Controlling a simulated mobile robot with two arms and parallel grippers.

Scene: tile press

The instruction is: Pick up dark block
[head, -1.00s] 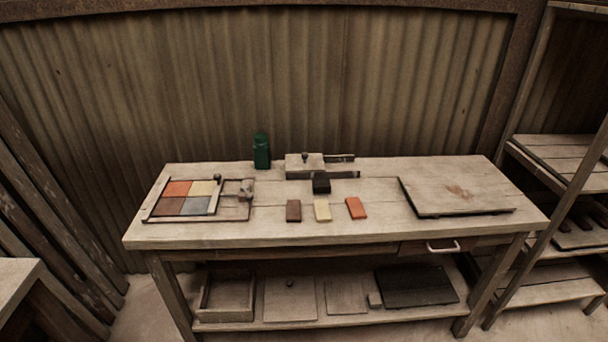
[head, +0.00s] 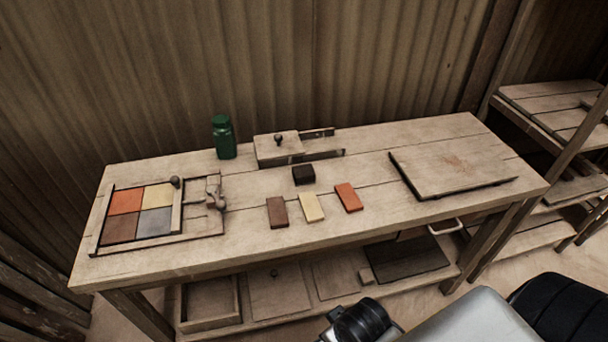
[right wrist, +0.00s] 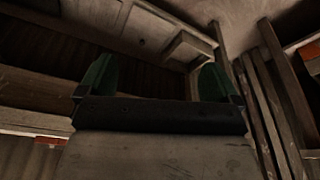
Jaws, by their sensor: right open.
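The dark block (head: 303,174) is a small black cube on the wooden table (head: 240,230), just in front of a wooden press fixture (head: 276,149). Brown (head: 277,212), cream (head: 311,207) and orange (head: 348,197) tiles lie in front of it. In the right wrist view my right gripper (right wrist: 155,80) has its two green fingertips wide apart with nothing between them. In the head view part of my right arm shows at the lower right, away from the block. My left gripper is not in view.
A framed tray (head: 98,222) with several coloured tiles lies at the left. A green bottle (head: 223,137) stands at the back. A wooden board (head: 450,172) lies at the right. Shelving (head: 560,110) stands beyond the right end. The front right tabletop is clear.

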